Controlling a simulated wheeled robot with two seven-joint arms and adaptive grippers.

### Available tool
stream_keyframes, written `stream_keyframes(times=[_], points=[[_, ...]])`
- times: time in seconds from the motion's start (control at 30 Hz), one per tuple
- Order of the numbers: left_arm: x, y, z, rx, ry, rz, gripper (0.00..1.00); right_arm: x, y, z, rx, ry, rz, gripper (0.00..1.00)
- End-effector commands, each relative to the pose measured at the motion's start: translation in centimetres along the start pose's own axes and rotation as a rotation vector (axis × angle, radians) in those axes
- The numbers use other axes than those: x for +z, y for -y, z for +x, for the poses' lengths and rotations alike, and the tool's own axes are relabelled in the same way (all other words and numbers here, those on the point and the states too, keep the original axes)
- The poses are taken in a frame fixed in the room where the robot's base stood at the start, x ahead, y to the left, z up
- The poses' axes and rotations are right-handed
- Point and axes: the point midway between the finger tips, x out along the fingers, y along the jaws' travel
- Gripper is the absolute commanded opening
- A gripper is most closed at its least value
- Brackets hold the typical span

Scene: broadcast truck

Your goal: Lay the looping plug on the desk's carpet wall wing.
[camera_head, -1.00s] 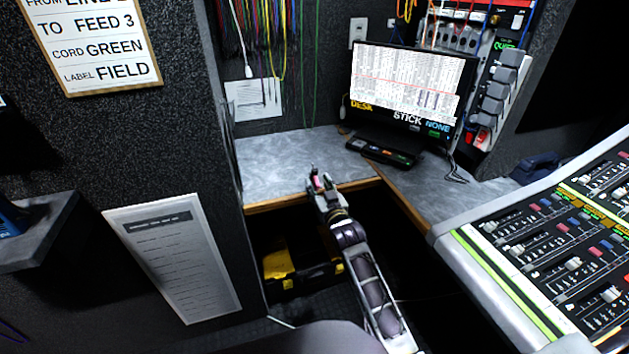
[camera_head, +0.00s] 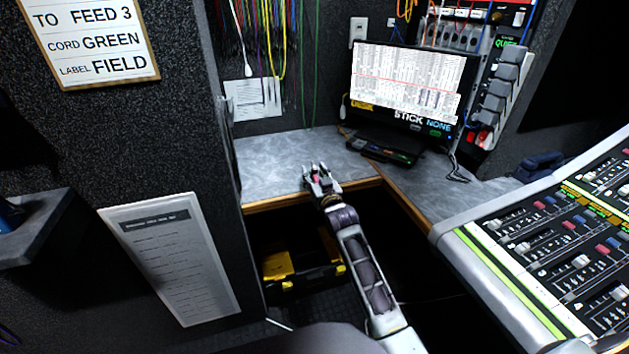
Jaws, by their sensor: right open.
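My right gripper (camera_head: 318,174) is open over the front edge of the grey desk wing (camera_head: 270,164) beside the carpet wall (camera_head: 225,185). A small pink-red piece shows between its fingers; I cannot tell whether this is the plug or part of the gripper, or whether it touches the desk. Several coloured cords (camera_head: 280,50) hang on the back wall above this wing, one with a white end. I cannot make out the looping plug for certain. My left gripper is not in view.
A monitor (camera_head: 412,82) stands at the desk's corner with a black box (camera_head: 385,150) before it. A mixing console (camera_head: 560,260) fills the right. A yellow and black case (camera_head: 290,268) sits under the desk. The grey wing's middle is clear.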

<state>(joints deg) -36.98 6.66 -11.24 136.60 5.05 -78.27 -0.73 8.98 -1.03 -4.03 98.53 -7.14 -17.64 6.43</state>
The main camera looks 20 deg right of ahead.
Motion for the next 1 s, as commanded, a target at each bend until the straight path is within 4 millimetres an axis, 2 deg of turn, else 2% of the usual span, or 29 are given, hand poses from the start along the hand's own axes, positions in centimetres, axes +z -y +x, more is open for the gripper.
stream_keyframes(times=[0.37, 0.73, 1.0], points=[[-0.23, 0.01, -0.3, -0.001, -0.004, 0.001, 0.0, 0.01, 0.01, -0.02, 0.0, 0.001, 0.0, 0.45], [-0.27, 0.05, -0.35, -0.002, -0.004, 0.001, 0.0, 0.02, 0.01, -0.03, 0.0, 0.001, 0.0, 0.0], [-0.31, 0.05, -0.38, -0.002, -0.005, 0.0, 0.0, -0.03, 0.01, -0.02, 0.0, 0.0, 0.0, 0.0]])
